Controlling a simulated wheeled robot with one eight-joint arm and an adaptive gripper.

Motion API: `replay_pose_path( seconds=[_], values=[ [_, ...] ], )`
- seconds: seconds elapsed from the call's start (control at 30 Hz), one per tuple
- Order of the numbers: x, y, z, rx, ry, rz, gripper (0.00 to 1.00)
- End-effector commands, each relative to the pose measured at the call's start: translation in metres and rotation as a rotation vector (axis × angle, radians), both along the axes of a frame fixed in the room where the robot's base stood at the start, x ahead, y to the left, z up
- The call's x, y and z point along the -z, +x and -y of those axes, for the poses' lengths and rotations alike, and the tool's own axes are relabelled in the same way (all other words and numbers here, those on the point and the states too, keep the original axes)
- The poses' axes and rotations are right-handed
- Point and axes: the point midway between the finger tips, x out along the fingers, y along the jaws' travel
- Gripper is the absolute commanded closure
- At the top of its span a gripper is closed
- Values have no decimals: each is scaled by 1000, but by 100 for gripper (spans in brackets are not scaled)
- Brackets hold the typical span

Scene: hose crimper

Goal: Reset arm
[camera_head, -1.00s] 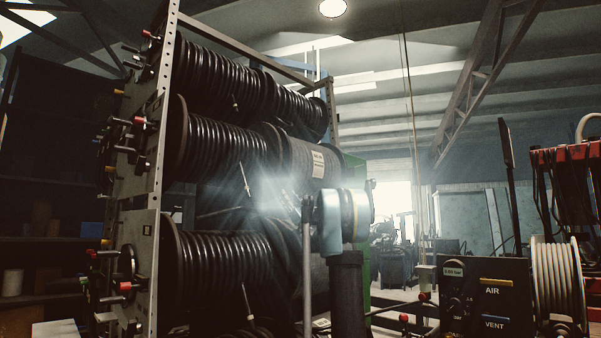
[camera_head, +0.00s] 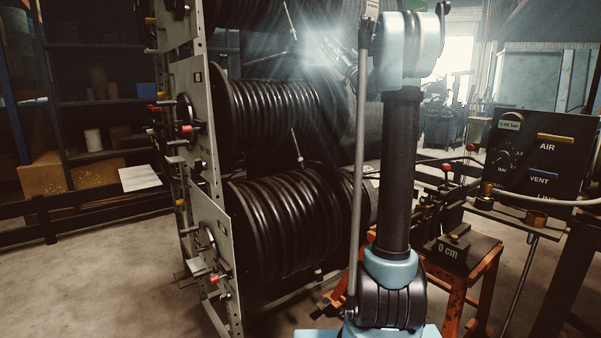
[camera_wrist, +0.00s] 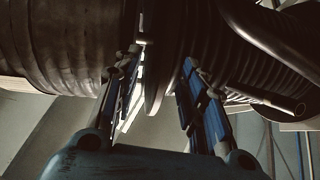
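My gripper (camera_wrist: 160,72) shows in the wrist view with its two blue and grey fingers spread apart. It is open, and nothing is held between the fingertips. Beyond the fingers are black hose coils (camera_wrist: 60,45) and a reel flange edge. In the head view my arm stands upright at centre right, in front of the hose rack. The gripper itself is not visible in that view.
The hose rack (camera_head: 212,225) holds black hose reels (camera_head: 290,225) behind my arm. An orange stand (camera_head: 488,270) with a "0 cm" block (camera_head: 452,250) is right of my arm. An AIR/VENT panel (camera_head: 540,150) stands further right. Shelves (camera_head: 100,110) line the left; floor at lower left is clear.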

Motion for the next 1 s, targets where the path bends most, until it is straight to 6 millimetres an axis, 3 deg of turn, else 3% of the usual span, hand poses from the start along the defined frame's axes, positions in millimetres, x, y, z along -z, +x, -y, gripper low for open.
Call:
replay_pose_path(
  seconds=[0.27, 0.5, 0.77, 1.0],
  values=[
    [62, -93, -80, -238, -203, -223, 62],
    [149, -181, -126, -385, -382, -503, 62],
    [261, -278, -142, -438, -558, -862, 62],
    [372, -365, -123, -368, -689, -1218, 62]
  ],
)
